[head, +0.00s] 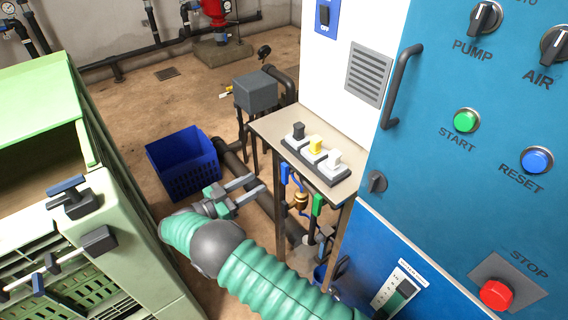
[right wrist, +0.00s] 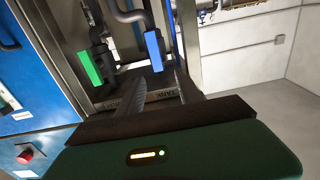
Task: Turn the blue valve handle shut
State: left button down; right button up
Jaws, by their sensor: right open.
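The blue valve handle (head: 284,173) stands upright beside a pipe under the small shelf in the head view. In the right wrist view the blue handle (right wrist: 153,50) shows just beyond my fingers, slightly tilted. My right gripper (head: 258,187) is open and empty, to the left of the blue handle, its fingers pointing toward it. In the right wrist view the gripper (right wrist: 162,82) has a gap between its fingers, and the handle appears above that gap. Contact is not visible. My left gripper is not in view.
A green handle (head: 318,205) hangs to the right of the blue one. The shelf (head: 263,125) carries several switches above the valves, with metal posts (head: 340,235) below. A blue control cabinet (head: 450,190) stands at right, a blue crate (head: 183,163) at left. A pale green unit (head: 125,215) fills the left.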

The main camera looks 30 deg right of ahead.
aim_at(283, 169)
jog(key=d, duration=0.4)
jog(key=d+p, duration=0.1)
jog(key=d, duration=0.3)
jog(key=d+p, duration=0.1)
jog(key=d, duration=0.3)
jog(key=shift+w, duration=0.3)
jog(key=shift+a, duration=0.15)
jog(key=shift+c, duration=0.9)
grip_shut()
